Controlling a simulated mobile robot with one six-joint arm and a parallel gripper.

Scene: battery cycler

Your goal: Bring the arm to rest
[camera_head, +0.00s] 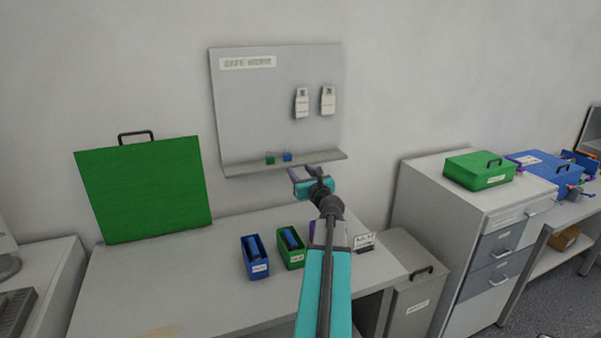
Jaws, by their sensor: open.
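My gripper (303,176) is at the end of my teal and dark arm, which reaches up from the bottom middle of the view. The gripper is open, with its fingers pointing left, just in front of or below the shelf (240,166) of the grey wall panel (260,110). I see nothing between its fingers.
A blue bin (256,266) and a green bin (291,255) stand on the bench (190,270), left of my arm. A green panel (145,190) stands at the back left. A drawer cabinet (440,215) with a green case (480,170) on top stands right. The bench's left is mostly clear.

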